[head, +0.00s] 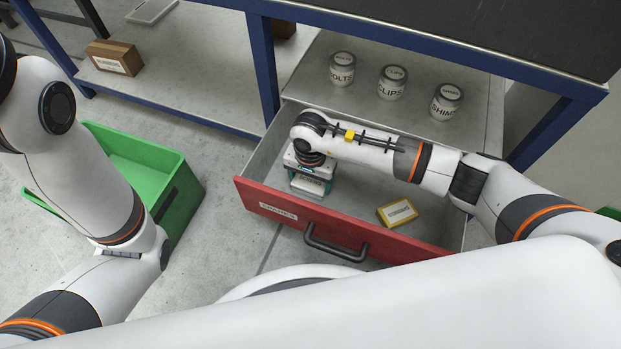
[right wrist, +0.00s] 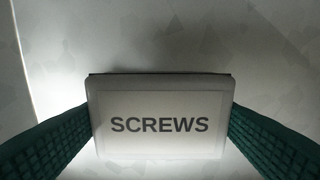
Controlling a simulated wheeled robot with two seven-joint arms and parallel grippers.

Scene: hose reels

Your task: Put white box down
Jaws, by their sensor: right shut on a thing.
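The white box, labelled SCREWS, shows in the right wrist view (right wrist: 160,117) between two green finger pads. In the head view my right gripper (head: 310,184) points down inside the left part of an open drawer with a red front (head: 352,232). It is shut on the white box, which is mostly hidden under my wrist there. The box is low in the drawer; I cannot tell whether it touches the drawer floor. My left arm shows at the left, but its gripper is out of view.
A yellow box (head: 398,212) lies in the drawer, right of the gripper. Three jars (head: 342,68) stand behind the drawer. A green crate (head: 185,205) is on the floor at left. A brown box (head: 114,58) sits on the low shelf. The drawer's middle floor is clear.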

